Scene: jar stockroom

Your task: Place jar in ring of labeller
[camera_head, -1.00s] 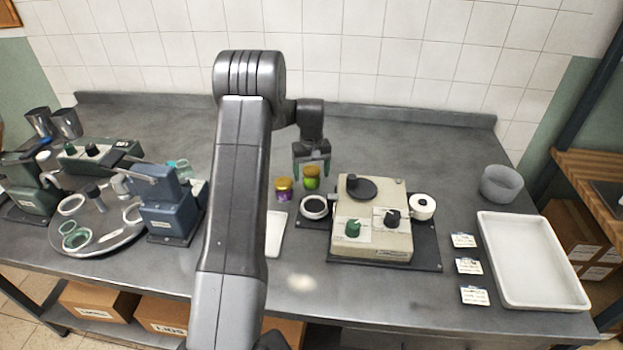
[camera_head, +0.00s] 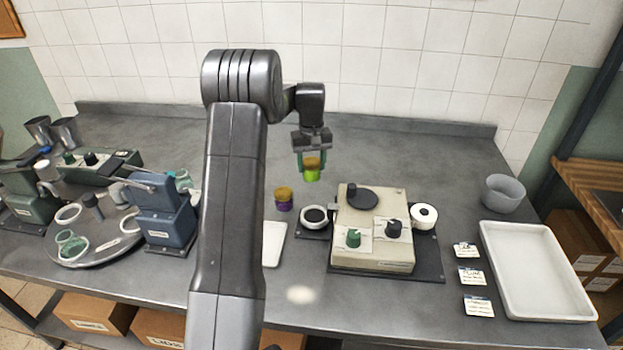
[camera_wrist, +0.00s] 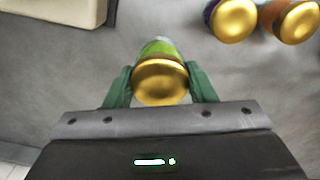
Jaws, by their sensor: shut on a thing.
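A small green jar with a gold lid (camera_head: 312,174) is held between the green fingers of my gripper (camera_head: 312,163), raised above the bench. In the wrist view the gold lid of the green jar (camera_wrist: 161,82) faces the camera, with a finger on each side. The labeller (camera_head: 372,226) is a cream box with a green knob and a dark knob on a dark base. Its ring (camera_head: 314,217), white with a dark centre, lies at the labeller's left side and looks empty. My gripper is behind and above the ring, apart from it.
A purple jar with a gold lid (camera_head: 284,198) stands left of the ring. The wrist view shows the purple jar (camera_wrist: 233,20) beside an orange one (camera_wrist: 290,18). A white roll (camera_head: 423,216), label cards (camera_head: 470,276) and a white tray (camera_head: 535,270) are at right.

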